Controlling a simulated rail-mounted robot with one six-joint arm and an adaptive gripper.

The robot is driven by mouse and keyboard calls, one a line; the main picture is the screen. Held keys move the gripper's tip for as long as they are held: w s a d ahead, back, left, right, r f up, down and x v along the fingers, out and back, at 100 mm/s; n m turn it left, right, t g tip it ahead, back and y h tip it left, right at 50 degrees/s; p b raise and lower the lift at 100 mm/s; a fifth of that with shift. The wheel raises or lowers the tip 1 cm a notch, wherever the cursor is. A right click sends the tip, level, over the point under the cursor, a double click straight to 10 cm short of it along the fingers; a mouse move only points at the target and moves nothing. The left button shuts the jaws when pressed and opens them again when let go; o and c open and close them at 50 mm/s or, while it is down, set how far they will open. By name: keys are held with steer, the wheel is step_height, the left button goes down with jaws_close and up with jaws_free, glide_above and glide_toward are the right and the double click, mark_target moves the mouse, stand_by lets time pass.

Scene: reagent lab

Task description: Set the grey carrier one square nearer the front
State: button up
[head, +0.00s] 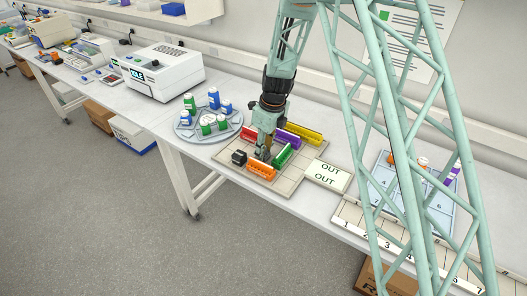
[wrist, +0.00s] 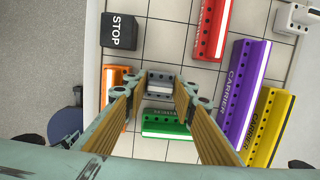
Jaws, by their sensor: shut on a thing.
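The grey carrier (wrist: 160,86) is between the fingertips of my gripper (wrist: 161,91) in the wrist view. My gripper is shut on it. In the head view my gripper (head: 262,154) is low over the gridded board (head: 314,151), and I cannot make out the grey carrier there. Whether it touches the board is unclear. A green carrier (wrist: 166,123) lies close by, below the grey one in the wrist view. An orange carrier (wrist: 117,74) lies to its left, partly hidden by a finger.
A black STOP block (wrist: 120,31) stands on the board, up and left. A red carrier (wrist: 211,28), a purple carrier (wrist: 240,90) and a yellow carrier (wrist: 268,128) lie to the right. A round rack of bottles (head: 208,120) and an OUT card (head: 327,175) flank the board.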

mark_target(267, 154)
steer(key=shift+f, duration=0.1)
steer(key=o, duration=0.6)
steer(key=shift+c, duration=0.2)
step_height(267, 154, up, 12)
steer(key=s+d, duration=0.1)
steer(key=shift+d, duration=0.25)
stand_by(0.5)
stand_by(0.8)
